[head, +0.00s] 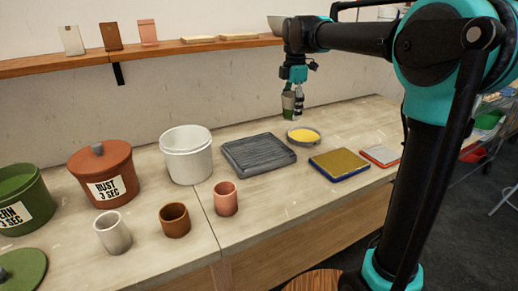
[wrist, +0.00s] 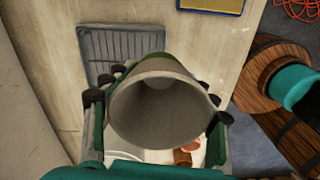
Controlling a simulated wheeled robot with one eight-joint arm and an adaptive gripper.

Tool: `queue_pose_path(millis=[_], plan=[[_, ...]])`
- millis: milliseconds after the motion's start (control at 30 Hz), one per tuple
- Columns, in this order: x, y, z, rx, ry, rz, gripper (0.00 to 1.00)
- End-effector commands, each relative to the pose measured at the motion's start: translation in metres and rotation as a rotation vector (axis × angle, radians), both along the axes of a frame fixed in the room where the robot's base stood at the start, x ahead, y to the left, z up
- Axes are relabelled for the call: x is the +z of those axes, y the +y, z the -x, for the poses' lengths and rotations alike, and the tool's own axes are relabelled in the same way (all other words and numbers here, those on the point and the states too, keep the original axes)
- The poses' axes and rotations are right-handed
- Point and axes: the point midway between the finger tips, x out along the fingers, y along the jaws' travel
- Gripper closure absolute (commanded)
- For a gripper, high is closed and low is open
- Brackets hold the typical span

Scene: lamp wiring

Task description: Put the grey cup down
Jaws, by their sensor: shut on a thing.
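My gripper (head: 294,108) is shut on a grey cup (head: 287,103) with green on its outside. It holds the cup in the air above the back of the table, near the dish with yellow contents (head: 303,136). In the wrist view the cup (wrist: 155,112) sits between the fingers, with its open mouth towards the camera and its inside looking empty. Its far end is hidden. Another pale grey cup (head: 113,233) stands upright at the table's front left, beside a brown cup (head: 174,220) and a pink cup (head: 225,198).
A dark ribbed tray (head: 258,155) lies mid-table, right of a white bucket (head: 186,155). A rust-labelled pot (head: 101,173) and green pot (head: 22,198) stand left. A yellow-topped blue pad (head: 338,165) and red-edged pad (head: 380,156) lie right. A wall shelf (head: 180,51) runs behind.

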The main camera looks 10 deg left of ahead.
Motion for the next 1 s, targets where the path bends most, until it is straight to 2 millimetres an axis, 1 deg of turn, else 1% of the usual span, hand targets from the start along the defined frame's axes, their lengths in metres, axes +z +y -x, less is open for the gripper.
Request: queue_pose_path(millis=[33,100,200,333,433,467,567,900,1000], plan=[[0.012,0.02,0.004,0.035,0.0,0.0,0.75],[0.027,0.041,0.01,0.071,0.0,0.0,0.75],[0.042,0.064,0.018,0.111,0.001,0.0,0.75],[0.054,0.081,0.025,0.141,0.0,0.001,0.75],[0.052,0.086,0.027,0.15,0.0,0.001,0.75],[0.049,0.086,0.027,0.151,0.0,0.001,0.75],[0.03,0.086,0.027,0.151,0.001,0.0,0.75],[-0.054,0.086,0.027,0.15,0.001,0.0,0.75],[-0.076,0.086,0.027,0.15,0.001,0.0,0.75]])
